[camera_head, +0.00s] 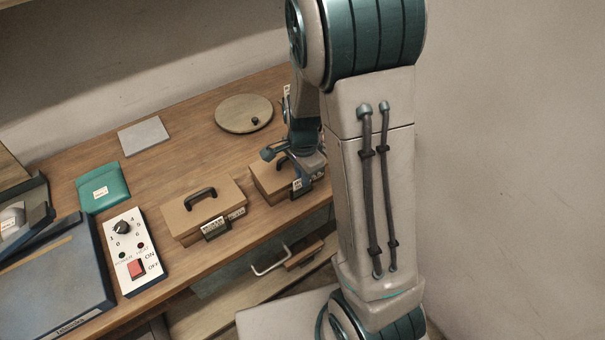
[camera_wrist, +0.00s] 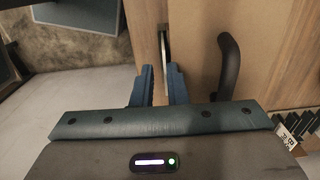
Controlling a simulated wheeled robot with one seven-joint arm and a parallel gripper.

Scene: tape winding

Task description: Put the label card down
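The label card (camera_head: 301,185) shows as a small white and dark piece at the front of the right cardboard box (camera_head: 264,179). In the wrist view a thin pale upright edge (camera_wrist: 164,45), likely the card or its holder, stands against the front of the box. My gripper (camera_head: 296,172) is at the front of this box. In the wrist view its two blue fingertips (camera_wrist: 158,72) are apart, with a gap between them. The thin edge lies just beyond them, nearer the right finger. Whether it touches a finger is hard to tell.
A second box (camera_head: 205,210) with a handle and front label stands to the left. A switch panel (camera_head: 136,252), green pouch (camera_head: 102,187), grey plate (camera_head: 143,136) and round disc (camera_head: 243,114) lie on the table. A drawer handle (camera_head: 271,262) sticks out below the table's front edge.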

